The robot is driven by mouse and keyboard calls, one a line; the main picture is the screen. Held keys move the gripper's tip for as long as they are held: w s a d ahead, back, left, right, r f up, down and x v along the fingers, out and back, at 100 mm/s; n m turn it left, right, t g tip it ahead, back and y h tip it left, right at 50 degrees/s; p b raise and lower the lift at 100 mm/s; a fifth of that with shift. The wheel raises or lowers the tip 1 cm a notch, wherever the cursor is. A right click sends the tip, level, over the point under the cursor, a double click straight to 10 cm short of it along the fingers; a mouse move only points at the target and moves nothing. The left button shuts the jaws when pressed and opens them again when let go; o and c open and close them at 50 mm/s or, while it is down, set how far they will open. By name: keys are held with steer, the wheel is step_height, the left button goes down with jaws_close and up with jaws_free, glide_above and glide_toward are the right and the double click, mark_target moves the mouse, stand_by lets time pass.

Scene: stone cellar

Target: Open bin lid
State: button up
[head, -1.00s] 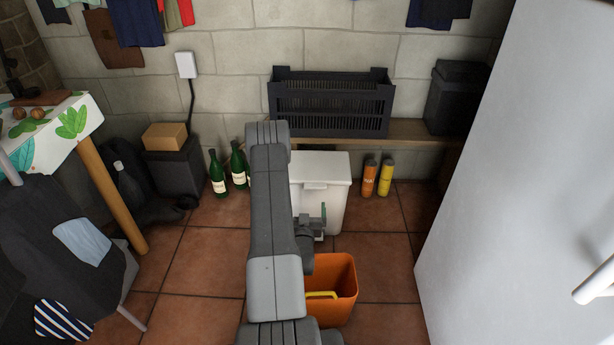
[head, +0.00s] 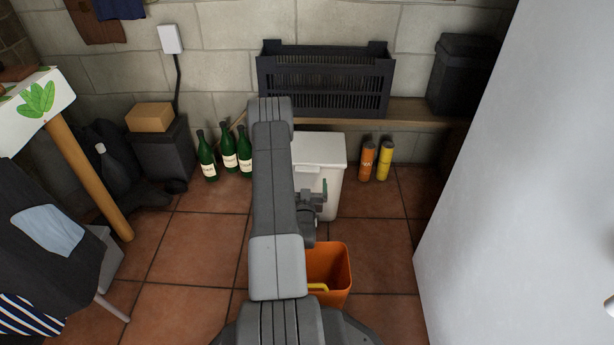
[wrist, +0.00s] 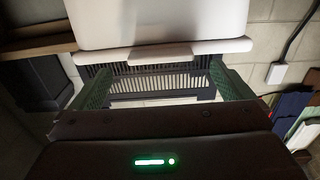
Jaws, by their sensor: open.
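The white bin (head: 331,178) stands on the tiled floor in front of the bench. Its white lid (head: 320,149) is shut, and my arm hides its left part in the head view. In the wrist view, which is upside down, the bin's front (wrist: 160,22) fills the top, with the lid's rim and front tab (wrist: 160,54) below it. My gripper (wrist: 158,88) is open, its green fingers wide apart with nothing between them, close to the tab. In the head view my gripper (head: 322,190) is in front of the bin; contact cannot be told.
A dark slatted crate (head: 325,80) sits on the bench behind the bin. An orange bucket (head: 334,270) stands nearer me. A white panel (head: 530,190) bounds the right.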

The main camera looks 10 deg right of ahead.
steer(key=shift+w+d+b, duration=0.25)
steer(key=shift+w+b, duration=0.1)
steer(key=shift+w, duration=1)
steer(key=shift+w+d+b, duration=0.25)
steer(key=shift+w+b, duration=0.1)
steer(key=shift+w, duration=0.95)
